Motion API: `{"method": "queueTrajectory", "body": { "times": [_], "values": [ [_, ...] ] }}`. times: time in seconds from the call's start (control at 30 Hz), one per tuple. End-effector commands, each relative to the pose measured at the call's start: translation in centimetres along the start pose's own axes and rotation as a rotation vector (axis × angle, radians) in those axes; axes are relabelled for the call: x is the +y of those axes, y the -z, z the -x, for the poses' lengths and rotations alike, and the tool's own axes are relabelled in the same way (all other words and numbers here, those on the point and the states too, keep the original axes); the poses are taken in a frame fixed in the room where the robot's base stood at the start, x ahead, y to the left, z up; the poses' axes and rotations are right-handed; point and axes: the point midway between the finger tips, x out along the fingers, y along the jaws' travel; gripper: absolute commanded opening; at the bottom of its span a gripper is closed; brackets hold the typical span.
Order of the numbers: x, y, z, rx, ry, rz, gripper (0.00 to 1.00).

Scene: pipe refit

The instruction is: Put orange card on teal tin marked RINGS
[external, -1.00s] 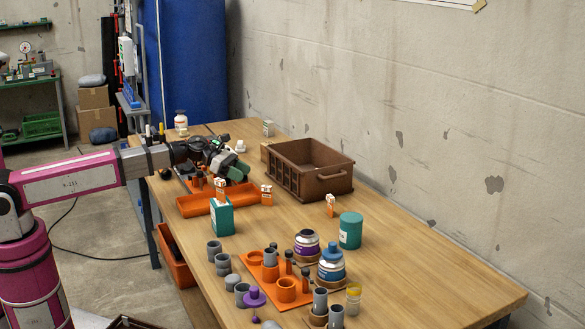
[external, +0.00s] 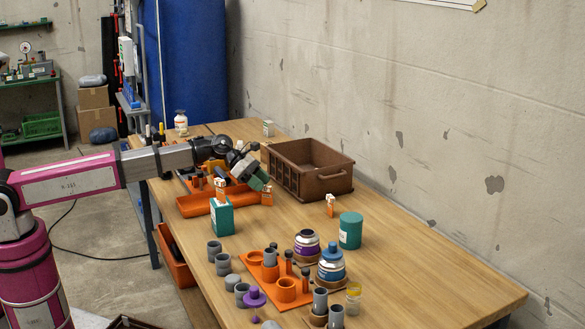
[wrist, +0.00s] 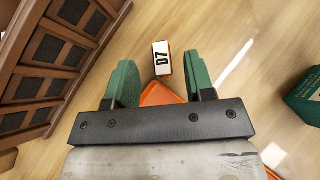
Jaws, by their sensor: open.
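A round teal tin (external: 350,231) stands farther right. Their small labels are unreadable here.
A brown crate (external: 312,185) stands close behind my gripper. The orange tray (external: 200,205) lies left of it. Another orange-and-white card (external: 330,206) stands near the round tin. Jars, grey cups and an orange plate (external: 262,282) crowd the front. Bare table lies between.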

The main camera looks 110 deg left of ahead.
Motion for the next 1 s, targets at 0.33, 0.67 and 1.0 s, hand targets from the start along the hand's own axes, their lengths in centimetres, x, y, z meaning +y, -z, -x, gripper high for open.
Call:
{"method": "queueTrajectory", "body": {
  "times": [0.33, 0.67, 1.0],
  "values": [
    [-0.1, 0.3, -4.0, 0.0, 0.001, 0.0, 0.49],
    [-0.2, 0.5, -5.1, -0.001, 0.0, 0.0, 0.49],
    [-0.2, 0.4, -5.1, -0.001, 0.0, 0.0, 0.0]
  ]
}}
